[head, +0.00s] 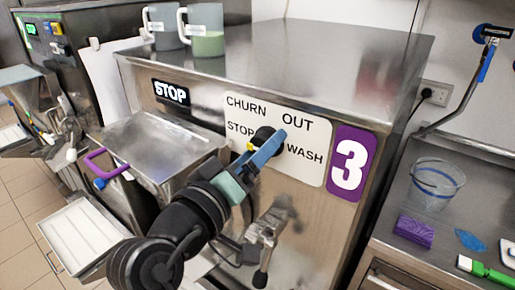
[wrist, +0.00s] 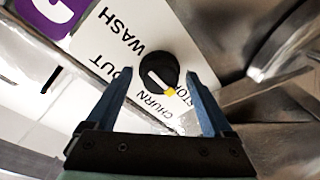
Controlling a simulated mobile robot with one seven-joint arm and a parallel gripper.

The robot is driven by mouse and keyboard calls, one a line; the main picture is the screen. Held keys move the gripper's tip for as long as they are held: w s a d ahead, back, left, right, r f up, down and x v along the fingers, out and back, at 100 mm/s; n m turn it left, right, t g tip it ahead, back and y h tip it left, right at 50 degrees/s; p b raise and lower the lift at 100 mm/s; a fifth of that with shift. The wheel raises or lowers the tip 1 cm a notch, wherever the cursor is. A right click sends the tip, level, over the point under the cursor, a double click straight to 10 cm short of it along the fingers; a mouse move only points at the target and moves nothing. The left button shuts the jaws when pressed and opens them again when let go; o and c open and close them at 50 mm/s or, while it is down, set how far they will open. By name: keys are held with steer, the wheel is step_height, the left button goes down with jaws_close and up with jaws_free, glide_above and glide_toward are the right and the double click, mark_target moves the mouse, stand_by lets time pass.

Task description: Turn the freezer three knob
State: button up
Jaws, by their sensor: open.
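The freezer three knob (head: 264,136) is round and black, on a white label panel (head: 309,172) marked CHURN, OUT, STOP and WASH beside a purple 3. In the wrist view the knob (wrist: 157,66) shows a white line and a yellow tip, which points toward the STOP word. My gripper (head: 270,149) is at the panel and partly covers the knob in the head view. In the wrist view my gripper (wrist: 158,76) is open, with one blue finger on each side of the knob. I cannot tell whether either finger touches it.
A STOP display (head: 171,92) is left of the panel. A metal tap (head: 275,222) sticks out below my gripper. A steel hopper tray (head: 165,146) with a purple handle is at left. Two jugs (head: 205,30) stand on top. A clear cup (head: 436,184) stands on the right counter.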

steer(key=c, duration=1.3)
steer(key=shift+f+m+b, duration=0.1)
steer(key=shift+m+b, duration=0.2)
steer(key=shift+b, duration=0.25)
steer(key=shift+c, duration=0.2)
steer(key=m+b, duration=0.5)
steer(key=b, duration=0.1)
steer(key=m+h+b, duration=0.1)
steer(key=m+b, duration=0.3)
steer(key=b, duration=0.2)
steer(key=shift+a+f+m+b, duration=0.2)
steer(key=shift+m+b, duration=0.1)
steer(key=shift+m, duration=0.1)
steer(key=shift+r+m+b, duration=0.2)
steer(key=shift+m+b, duration=0.75)
steer(key=shift+m, duration=0.05)
steer(key=shift+r, duration=0.1)
